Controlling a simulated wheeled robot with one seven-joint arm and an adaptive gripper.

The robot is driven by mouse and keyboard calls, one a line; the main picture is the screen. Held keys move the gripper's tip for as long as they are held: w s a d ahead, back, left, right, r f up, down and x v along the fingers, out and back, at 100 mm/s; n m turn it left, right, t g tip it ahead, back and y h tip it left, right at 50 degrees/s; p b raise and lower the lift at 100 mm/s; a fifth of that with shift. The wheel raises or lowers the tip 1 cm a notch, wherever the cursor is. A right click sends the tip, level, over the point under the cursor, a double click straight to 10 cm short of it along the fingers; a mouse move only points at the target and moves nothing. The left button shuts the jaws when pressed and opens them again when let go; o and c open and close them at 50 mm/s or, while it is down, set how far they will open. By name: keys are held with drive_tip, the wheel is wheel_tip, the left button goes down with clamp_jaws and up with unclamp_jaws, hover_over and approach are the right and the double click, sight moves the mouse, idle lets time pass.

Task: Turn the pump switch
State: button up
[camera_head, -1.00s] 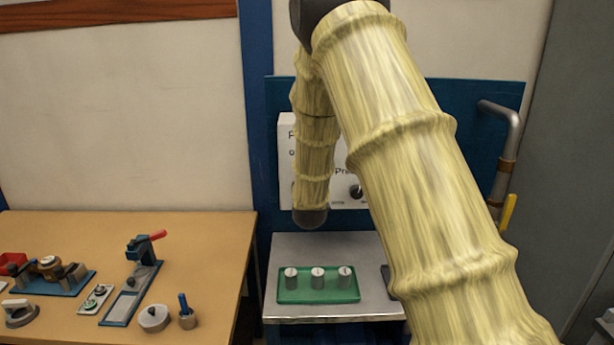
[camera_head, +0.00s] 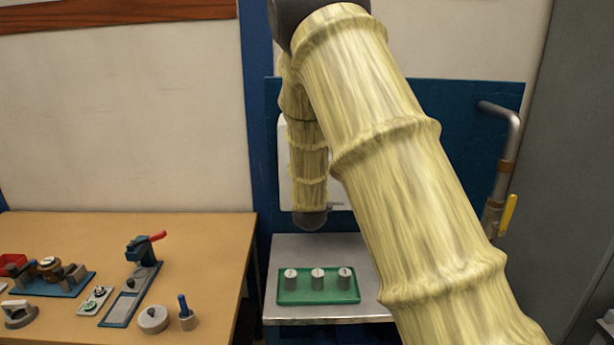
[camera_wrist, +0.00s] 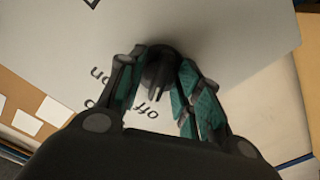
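In the wrist view a black round knob (camera_wrist: 160,72) with a raised grip bar sits on a light grey panel (camera_wrist: 215,30). Dark lettering is beside it, including "off"; I cannot read which switch it labels. My gripper (camera_wrist: 163,62) has its two teal-padded fingers apart, one on each side of the knob. The fingertips are very close to the knob's rim; I cannot tell if they touch. In the head view my arm hides the gripper, the knob and most of the white panel (camera_head: 284,170).
A green tray (camera_head: 318,298) with three metal cylinders sits on a metal-topped stand (camera_head: 290,247) below the panel. A wooden bench (camera_head: 200,235) with tools and fixtures is at left. A grey pipe (camera_head: 510,150) with a yellow handle (camera_head: 508,213) is at right.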

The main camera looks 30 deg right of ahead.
drive_tip(key=v, duration=1.2)
idle(0.6)
drive_tip(key=s+a+f+g+y, duration=0.2)
drive_tip(key=s+a+f, duration=0.25)
drive_tip(key=f, duration=0.75)
drive_tip(key=s+a+f+g+y, duration=0.25)
drive_tip(key=s+f, duration=0.35)
drive_tip(key=f, duration=0.6)
drive_tip(key=s+a+f+g+y, duration=0.25)
drive_tip(key=s+a+f, duration=0.2)
drive_tip(key=f, duration=0.75)
drive_tip(key=s+a+f+g+y, duration=0.1)
drive_tip(key=s+a+f+g, duration=0.1)
drive_tip(key=s+f, duration=0.3)
drive_tip(key=s+a+f+g+y, duration=0.1)
drive_tip(key=s+a+f+g, duration=0.2)
drive_tip(key=s, duration=1)
drive_tip(key=s+a+f+g, duration=0.3)
drive_tip(key=s+a+f, duration=0.2)
drive_tip(key=s, duration=0.5)
wheel_tip(320, 180, down, 2)
drive_tip(key=shift+a+y, duration=0.3)
drive_tip(key=shift+y, duration=0.1)
